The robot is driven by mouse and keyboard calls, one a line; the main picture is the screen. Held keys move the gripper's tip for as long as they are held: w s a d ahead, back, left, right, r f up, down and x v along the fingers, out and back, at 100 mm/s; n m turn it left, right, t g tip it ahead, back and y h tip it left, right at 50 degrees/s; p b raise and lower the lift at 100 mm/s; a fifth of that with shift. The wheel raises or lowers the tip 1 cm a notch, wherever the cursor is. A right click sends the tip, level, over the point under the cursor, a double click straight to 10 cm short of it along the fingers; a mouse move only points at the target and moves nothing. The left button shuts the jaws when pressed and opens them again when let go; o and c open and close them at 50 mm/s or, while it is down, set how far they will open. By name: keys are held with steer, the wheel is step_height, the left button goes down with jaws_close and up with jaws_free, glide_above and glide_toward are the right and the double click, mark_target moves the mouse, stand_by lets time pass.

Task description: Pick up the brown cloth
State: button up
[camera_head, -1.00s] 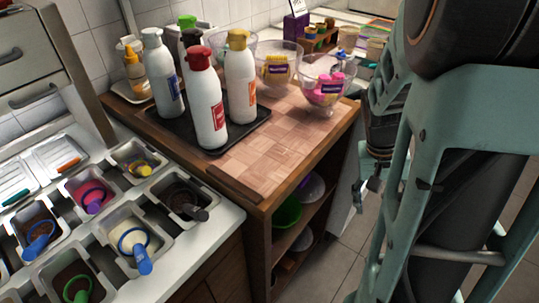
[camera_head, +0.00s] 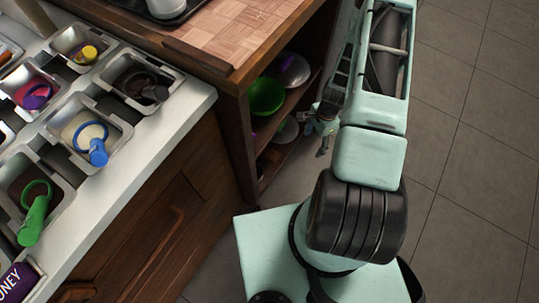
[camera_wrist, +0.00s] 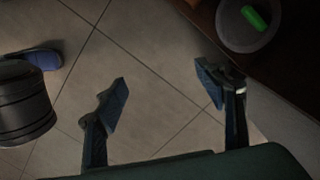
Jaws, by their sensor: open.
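I cannot make out a brown cloth in either current view. My gripper (camera_head: 321,127) is beside the open side shelves of the wooden cabinet in the head view, partly hidden by my arm. In the wrist view my gripper (camera_wrist: 163,88) has its two dark blue fingers spread wide. Only tiled floor shows between them, and nothing is held.
The wooden cabinet (camera_head: 205,42) holds a green bowl (camera_head: 266,96) on its shelf. A grey round dish with a green item (camera_wrist: 254,18) shows near the right finger. Topping tubs line the white counter (camera_head: 170,112) at left. Tiled floor (camera_head: 470,130) is clear at right.

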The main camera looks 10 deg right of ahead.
steer(key=a+f+m+t+y+b, duration=0.1)
steer(key=a+f+m, duration=0.3)
steer(key=f, duration=0.4)
steer(key=m+t+y+b, duration=0.1)
steer(key=m+t, duration=0.1)
steer(key=m, duration=0.4)
glide_toward(271, 154)
steer(key=shift+m, duration=0.3)
steer(key=b+x, duration=0.1)
steer(key=x, duration=0.1)
steer(key=b+x, duration=0.1)
steer(key=x, duration=0.1)
steer(key=shift+s+d+f, duration=0.1)
steer(key=shift+d, duration=0.35)
steer(key=b+x, duration=0.1)
steer(key=x, duration=0.1)
steer(key=b+x, duration=0.2)
steer(key=x, duration=0.1)
steer(key=shift+a, duration=0.4)
steer(key=c, duration=1.3)
